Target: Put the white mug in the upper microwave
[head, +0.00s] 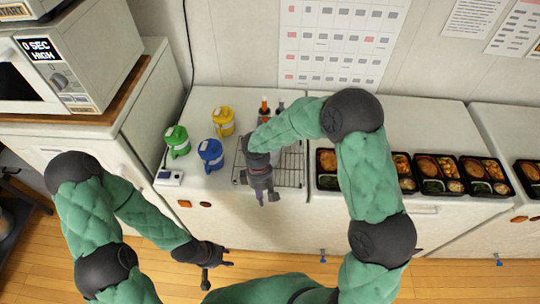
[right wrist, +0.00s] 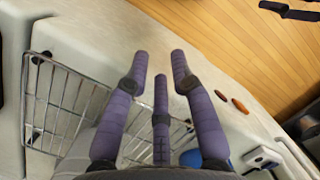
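No white mug can be made out in either view. The upper microwave (head: 24,10) shows only in part at the top left corner, with a START label; its door is mostly out of view. My right gripper (head: 268,200) points down over the counter's front edge, in front of the wire rack. In the right wrist view its three fingers (right wrist: 161,64) stand apart with nothing between them. My left gripper (head: 219,275) hangs low in front of the cabinets over the floor, fingers spread and empty.
A lower microwave (head: 80,60) reads 0 SEC HIGH. Green (head: 177,140), yellow (head: 223,120) and blue (head: 210,153) mugs stand left of the wire rack (head: 291,165). Orange-topped bottles (head: 265,106) are behind it. Several bento trays (head: 433,187) line the counter at right.

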